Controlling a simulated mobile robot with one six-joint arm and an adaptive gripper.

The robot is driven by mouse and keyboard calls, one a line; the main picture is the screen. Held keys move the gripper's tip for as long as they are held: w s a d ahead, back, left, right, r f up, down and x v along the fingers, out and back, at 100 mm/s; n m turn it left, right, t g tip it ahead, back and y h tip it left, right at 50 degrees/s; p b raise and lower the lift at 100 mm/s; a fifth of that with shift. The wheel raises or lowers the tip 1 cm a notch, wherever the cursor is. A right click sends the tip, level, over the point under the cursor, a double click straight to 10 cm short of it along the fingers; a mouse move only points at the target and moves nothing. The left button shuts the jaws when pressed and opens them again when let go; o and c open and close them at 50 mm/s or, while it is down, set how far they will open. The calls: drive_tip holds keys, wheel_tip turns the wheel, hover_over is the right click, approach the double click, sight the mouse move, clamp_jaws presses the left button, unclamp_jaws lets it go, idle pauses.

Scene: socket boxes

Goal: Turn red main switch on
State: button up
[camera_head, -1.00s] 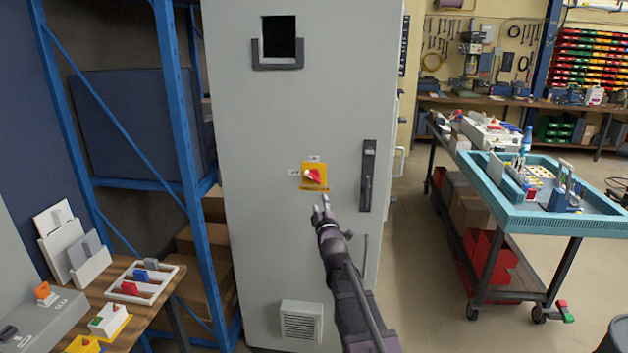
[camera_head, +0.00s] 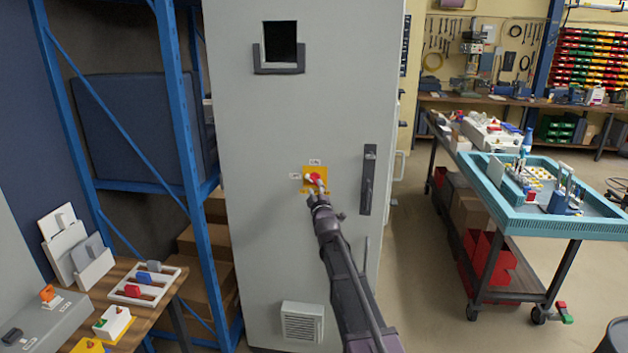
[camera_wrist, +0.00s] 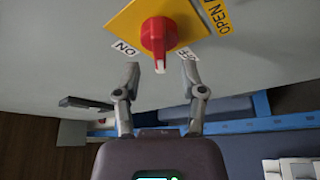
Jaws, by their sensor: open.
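The red main switch (camera_wrist: 158,38) is a rotary knob on a yellow plate (camera_wrist: 200,14) on the grey cabinet door. In the wrist view its white-tipped handle points down, between my fingers and nearer the OFF label (camera_wrist: 189,66) than the ON label (camera_wrist: 125,47). My gripper (camera_wrist: 162,82) is open, one finger on each side below the knob's tip, with no clear contact. In the head view my gripper (camera_head: 317,192) is in front of the plate's lower part and partly hides the switch (camera_head: 314,178).
The cabinet (camera_head: 255,230) has a black door handle (camera_head: 368,180) right of the switch and a vent (camera_head: 302,322) below. A blue shelf rack (camera_head: 185,120) stands at left, beside a wooden table with small switches. A trolley with a teal tray (camera_head: 500,210) stands at right.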

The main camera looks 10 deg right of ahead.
sight(314, 183)
drive_tip(key=shift+p+x, duration=0.35)
drive_tip(key=shift+x, duration=1.8)
clamp_jaws()
